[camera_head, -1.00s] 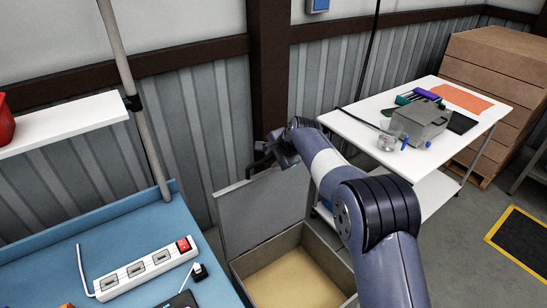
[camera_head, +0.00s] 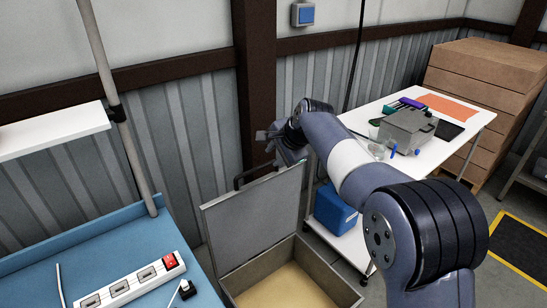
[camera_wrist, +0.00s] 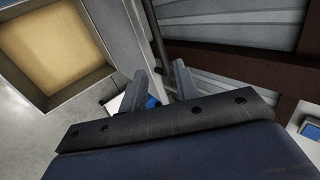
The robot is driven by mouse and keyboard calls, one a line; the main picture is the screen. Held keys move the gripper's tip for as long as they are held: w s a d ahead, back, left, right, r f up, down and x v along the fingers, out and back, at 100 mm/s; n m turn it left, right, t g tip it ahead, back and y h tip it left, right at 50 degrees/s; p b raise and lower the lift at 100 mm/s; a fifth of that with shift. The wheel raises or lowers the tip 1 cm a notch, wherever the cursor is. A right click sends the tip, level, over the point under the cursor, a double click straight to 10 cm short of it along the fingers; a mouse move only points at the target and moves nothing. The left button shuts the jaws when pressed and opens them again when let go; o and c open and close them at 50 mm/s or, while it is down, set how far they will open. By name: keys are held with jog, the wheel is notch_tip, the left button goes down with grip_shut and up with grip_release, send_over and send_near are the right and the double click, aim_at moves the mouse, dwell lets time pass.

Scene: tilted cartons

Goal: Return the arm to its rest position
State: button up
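My gripper (camera_head: 268,140) is raised just above and behind the open lid of a grey box, at the middle of the head view. In the wrist view its two fingers (camera_wrist: 160,82) are apart, with nothing held between them. My arm reaches in from the lower right, bent over the right side of the box. The lid (camera_head: 255,222) stands upright, with a dark handle (camera_head: 243,181) at its top edge. The box (camera_head: 318,270) is open with a tan floor, which also shows in the wrist view (camera_wrist: 50,40).
A blue workbench (camera_head: 90,243) with a power strip (camera_head: 130,283) is at the left. A white table (camera_head: 468,122) holding a grey case (camera_head: 405,130) and small items stands behind my arm. A blue container (camera_head: 336,208) sits on its lower shelf. Stacked cartons (camera_head: 480,95) are at the far right.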

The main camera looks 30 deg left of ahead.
aim_at(263, 166)
jog(key=p+x, duration=0.3)
jog(key=x, duration=0.7)
jog(key=shift+w+a+f, duration=0.15)
jog(key=shift+a+f, duration=0.1)
jog(key=shift+f, duration=0.05)
jog(key=shift+d, duration=0.1)
